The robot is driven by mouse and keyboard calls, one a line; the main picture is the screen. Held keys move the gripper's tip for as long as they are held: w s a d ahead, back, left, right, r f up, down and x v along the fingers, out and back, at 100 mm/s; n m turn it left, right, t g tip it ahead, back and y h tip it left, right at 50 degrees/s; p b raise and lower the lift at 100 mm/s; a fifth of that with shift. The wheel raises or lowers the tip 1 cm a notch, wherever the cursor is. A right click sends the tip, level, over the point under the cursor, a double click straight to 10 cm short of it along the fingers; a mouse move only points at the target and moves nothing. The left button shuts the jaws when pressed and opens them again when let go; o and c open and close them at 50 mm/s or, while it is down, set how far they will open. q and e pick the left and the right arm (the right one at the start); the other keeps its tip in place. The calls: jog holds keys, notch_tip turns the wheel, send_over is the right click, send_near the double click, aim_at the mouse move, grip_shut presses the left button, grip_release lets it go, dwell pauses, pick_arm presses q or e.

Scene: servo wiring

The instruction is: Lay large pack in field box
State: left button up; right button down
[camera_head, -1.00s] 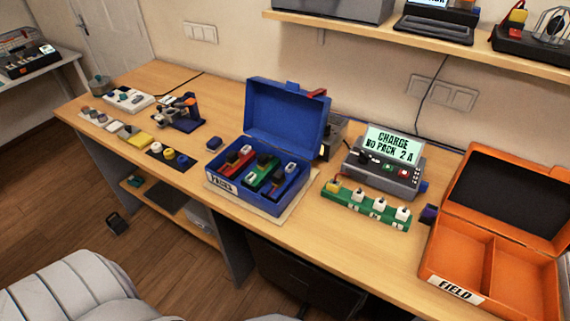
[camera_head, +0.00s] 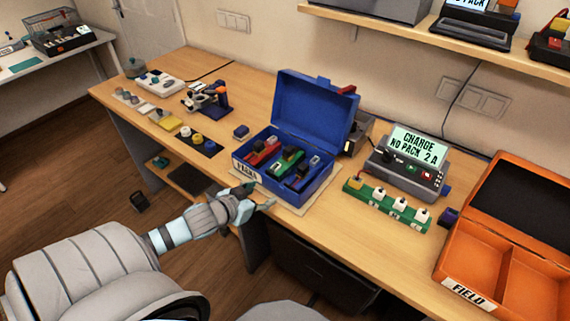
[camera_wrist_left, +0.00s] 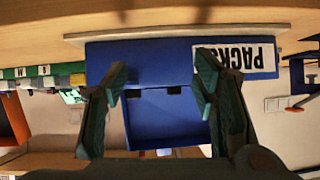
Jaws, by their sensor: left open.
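The field box (camera_head: 470,291) is orange, with its lid open and a divider between two empty-looking compartments, at the right of the desk. The blue box (camera_head: 285,202), labelled PACKS in the left wrist view (camera_wrist_left: 140,105), stands open mid-desk. In it lie a red pack (camera_head: 263,152), a green pack (camera_head: 286,162) and a third, dark blue one (camera_head: 303,175); I cannot tell which is the large pack. My left gripper (camera_head: 260,197) is open and empty, just in front of the blue box's front wall. My right gripper is not in view.
A charger (camera_head: 405,170) reading CHARGE NO PACK 2 A stands between the boxes, behind a green strip (camera_head: 387,206) with several plugs. Small parts and a dark tray (camera_head: 196,141) lie at the left. A shelf (camera_head: 440,53) overhangs the back.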

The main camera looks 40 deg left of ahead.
pick_arm(q)
jog(key=w+a+r+t, duration=0.2)
jog(key=w+a+r, duration=0.2)
jog(key=h+b, duration=0.1)
jog(key=b, duration=0.6)
send_near(285, 157)
jog(key=shift+w+a+f, duration=0.1)
jog(key=shift+w+f, duration=0.5)
jog(key=shift+w, duration=0.3)
jog(key=b+x, duration=0.3)
jog(key=x, duration=0.6)
jog(key=shift+d, duration=0.2)
jog(key=shift+r, duration=0.2)
grip_shut()
